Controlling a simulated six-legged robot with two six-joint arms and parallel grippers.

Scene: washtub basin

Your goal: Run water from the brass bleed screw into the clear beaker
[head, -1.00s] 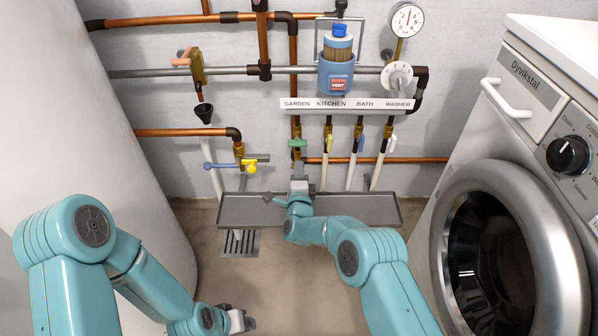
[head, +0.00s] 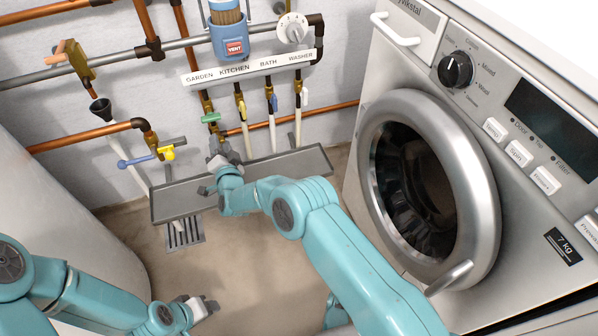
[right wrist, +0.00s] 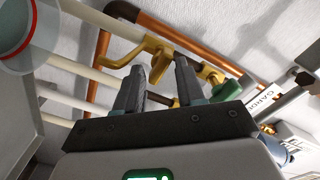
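My right gripper (head: 218,150) is up at the foot of the garden valve, under its green handle (head: 211,117), just above the grey tray (head: 166,205). In the right wrist view the gripper's (right wrist: 160,72) two dark fingers stand apart with nothing clearly between them. The yellow lever (right wrist: 128,54) and green handle (right wrist: 230,90) lie just beyond the tips. I cannot pick out the bleed screw among the brass fittings (head: 206,101). I cannot make out a clear beaker in the head view. My left gripper (head: 212,304) is low over the floor, away from the valves.
The washing machine (head: 355,200) fills the right side. A floor drain (head: 184,233) lies below the tray. A pale round part with a red ring (right wrist: 14,40) is partly visible.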

